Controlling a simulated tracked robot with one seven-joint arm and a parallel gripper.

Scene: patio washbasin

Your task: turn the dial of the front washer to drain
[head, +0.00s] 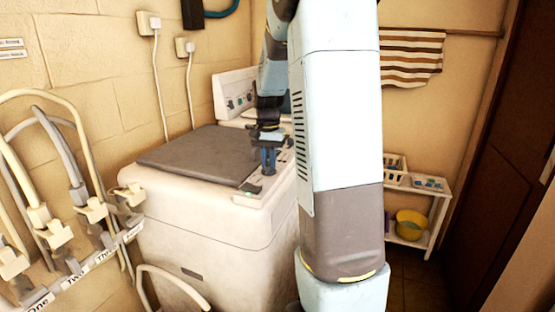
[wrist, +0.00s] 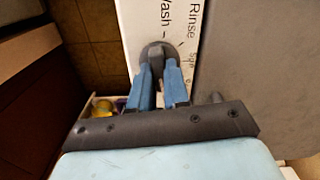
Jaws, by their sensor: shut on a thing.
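The front washer (head: 215,240) is a cream top-loader with a grey lid (head: 195,153) and a light control strip along its right side. A dark round dial (wrist: 155,52) sits on that strip in the wrist view, with the words "Wash" and "Rinse" printed beyond it; other lettering is cut off or hidden. My gripper (wrist: 160,72) points down at the strip with its blue fingers shut on the dial's grip. In the head view my gripper (head: 269,165) is over the strip, and the dial is hidden there. A dark knob (head: 251,188) shows nearer the front of the strip.
A second washer (head: 235,92) stands behind. At left is a rack of hoses (head: 75,262) with labels such as "One" and "Two". A white shelf (head: 420,188) with a yellow bowl (head: 411,224) stands at right. A striped towel (head: 412,55) hangs above.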

